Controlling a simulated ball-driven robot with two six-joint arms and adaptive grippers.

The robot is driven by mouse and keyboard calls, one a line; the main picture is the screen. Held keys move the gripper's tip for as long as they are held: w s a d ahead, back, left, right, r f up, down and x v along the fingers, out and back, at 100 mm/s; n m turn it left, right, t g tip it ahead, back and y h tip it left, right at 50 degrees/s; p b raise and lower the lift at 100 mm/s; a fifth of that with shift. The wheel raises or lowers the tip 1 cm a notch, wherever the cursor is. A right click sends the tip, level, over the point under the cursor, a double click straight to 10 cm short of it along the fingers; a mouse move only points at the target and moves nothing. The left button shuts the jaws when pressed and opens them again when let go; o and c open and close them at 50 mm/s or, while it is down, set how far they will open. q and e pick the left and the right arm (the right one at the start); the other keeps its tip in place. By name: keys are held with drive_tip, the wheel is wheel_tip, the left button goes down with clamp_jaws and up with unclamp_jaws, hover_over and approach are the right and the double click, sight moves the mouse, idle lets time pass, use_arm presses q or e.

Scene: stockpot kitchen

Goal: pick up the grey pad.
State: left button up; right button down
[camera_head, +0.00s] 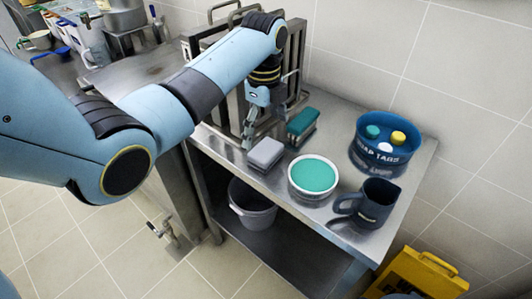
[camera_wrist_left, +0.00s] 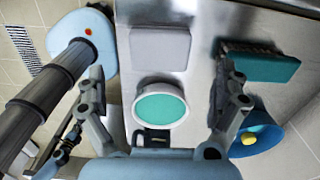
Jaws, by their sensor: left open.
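The grey pad (camera_head: 266,153) lies flat on the steel table, near its front edge. It also shows at the top middle of the left wrist view (camera_wrist_left: 160,47), fully in sight. My left gripper (camera_head: 250,128) is open and empty, just behind and left of the pad in the head view. In the left wrist view its fingers (camera_wrist_left: 164,76) are spread wide, and the pad appears beyond the gap between them. I see no contact with the pad. My right gripper is in neither view.
A teal-topped brush or block (camera_head: 302,122) lies behind the pad. A white bowl with teal contents (camera_head: 314,177) stands to its right, then a dark mug (camera_head: 377,203) and a blue soap-tabs tub (camera_head: 378,158). A metal rack (camera_head: 297,62) stands behind. A grey bucket (camera_head: 252,207) sits below.

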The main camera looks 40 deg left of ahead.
sight(266, 149)
use_arm(q)
drive_tip(key=f, duration=0.8)
drive_tip(key=shift+d, duration=0.3)
drive_tip(key=shift+r, duration=0.1)
drive_tip(key=c, duration=0.8)
drive_tip(key=shift+c, duration=0.3)
